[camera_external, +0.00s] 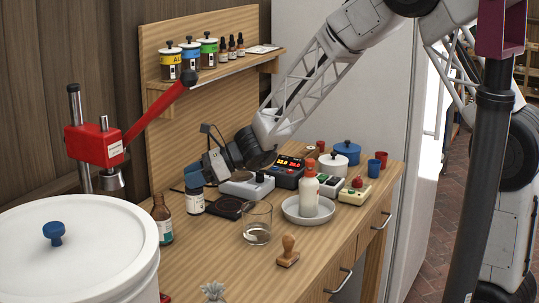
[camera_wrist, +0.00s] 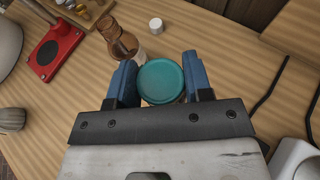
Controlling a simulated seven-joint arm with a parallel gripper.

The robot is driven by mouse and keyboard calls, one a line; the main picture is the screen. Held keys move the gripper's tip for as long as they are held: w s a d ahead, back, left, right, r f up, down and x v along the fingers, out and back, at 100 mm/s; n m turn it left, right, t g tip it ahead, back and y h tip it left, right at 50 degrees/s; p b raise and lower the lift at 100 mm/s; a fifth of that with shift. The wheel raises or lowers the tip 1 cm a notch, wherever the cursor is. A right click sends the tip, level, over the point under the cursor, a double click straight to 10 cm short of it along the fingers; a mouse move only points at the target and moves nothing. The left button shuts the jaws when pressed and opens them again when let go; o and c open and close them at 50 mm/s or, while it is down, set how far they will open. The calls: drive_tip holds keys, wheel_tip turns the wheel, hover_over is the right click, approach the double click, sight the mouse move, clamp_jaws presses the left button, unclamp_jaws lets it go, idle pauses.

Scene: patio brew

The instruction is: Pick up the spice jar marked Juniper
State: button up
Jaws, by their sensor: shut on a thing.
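My gripper (camera_wrist: 160,80) is shut on a jar with a round teal lid (camera_wrist: 161,82). One blue finger is on each side of the lid. In the external view, my gripper (camera_external: 194,179) points down over a dark jar with a pale label (camera_external: 195,203), and its fingers cover the jar's top. The label is too small to read, so I cannot tell whether it says Juniper. I cannot tell whether the jar touches the table.
A brown bottle (camera_external: 161,218) stands just left of the jar; it also shows in the wrist view (camera_wrist: 118,40). A black scale (camera_external: 226,207) and a glass (camera_external: 257,222) stand to the right. Several jars (camera_external: 190,58) and small bottles fill the shelf (camera_external: 215,72).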

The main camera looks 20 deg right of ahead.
drive_tip(key=s+d, duration=0.4)
drive_tip(key=s, duration=0.1)
drive_tip(key=shift+s+d+r, duration=0.3)
drive_tip(key=shift+r, duration=0.05)
